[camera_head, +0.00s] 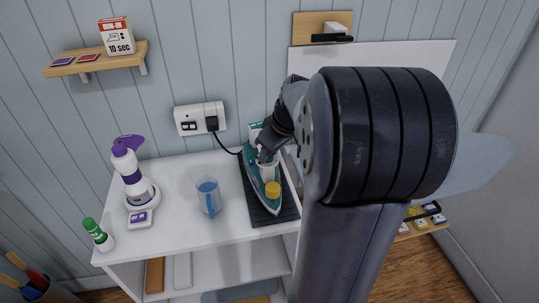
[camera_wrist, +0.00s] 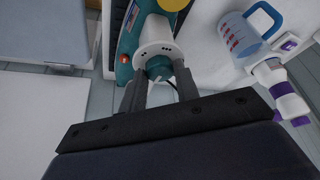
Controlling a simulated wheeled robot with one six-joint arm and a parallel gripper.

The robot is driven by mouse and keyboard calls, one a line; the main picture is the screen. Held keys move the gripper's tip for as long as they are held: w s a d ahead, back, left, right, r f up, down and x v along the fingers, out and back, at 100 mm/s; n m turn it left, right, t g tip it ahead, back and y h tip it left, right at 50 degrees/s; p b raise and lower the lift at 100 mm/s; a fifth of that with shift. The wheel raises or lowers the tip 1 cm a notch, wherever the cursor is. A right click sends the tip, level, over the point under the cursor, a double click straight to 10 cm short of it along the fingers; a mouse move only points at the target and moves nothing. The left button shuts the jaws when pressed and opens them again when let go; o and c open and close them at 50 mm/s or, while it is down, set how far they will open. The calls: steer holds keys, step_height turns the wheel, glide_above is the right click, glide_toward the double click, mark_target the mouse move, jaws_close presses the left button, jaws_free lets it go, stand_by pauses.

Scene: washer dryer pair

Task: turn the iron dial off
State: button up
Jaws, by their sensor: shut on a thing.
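The teal and white iron (camera_head: 254,172) lies on a dark ribbed mat (camera_head: 284,209) at the right side of the white top. It also shows in the wrist view (camera_wrist: 128,38), with a white marked collar (camera_wrist: 152,34) and a yellow round part (camera_head: 272,188). A teal dial knob (camera_wrist: 158,68) sits at the collar. My gripper (camera_wrist: 159,72) has one finger on each side of this knob and is shut on it. The dial's exact setting cannot be read. In the head view my arm hides part of the gripper and the iron's right side.
A blue measuring jug (camera_head: 208,197) stands left of the iron. A purple and white spray bottle (camera_head: 131,175) and a green bottle (camera_head: 97,235) stand farther left. A black cord runs from the wall socket (camera_head: 199,118). The top's front middle is clear.

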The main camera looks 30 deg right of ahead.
steer(key=shift+d+n+y+b, duration=0.15)
steer(key=shift+n+y+b, duration=0.25)
steer(key=shift+n, duration=0.6)
steer(key=o, duration=1)
steer(key=shift+g, duration=0.3)
steer(key=v, duration=1.1)
steer(key=shift+f, duration=0.15)
steer(key=x, duration=1)
steer(key=shift+w+f, duration=0.2)
steer(key=shift+f, duration=0.05)
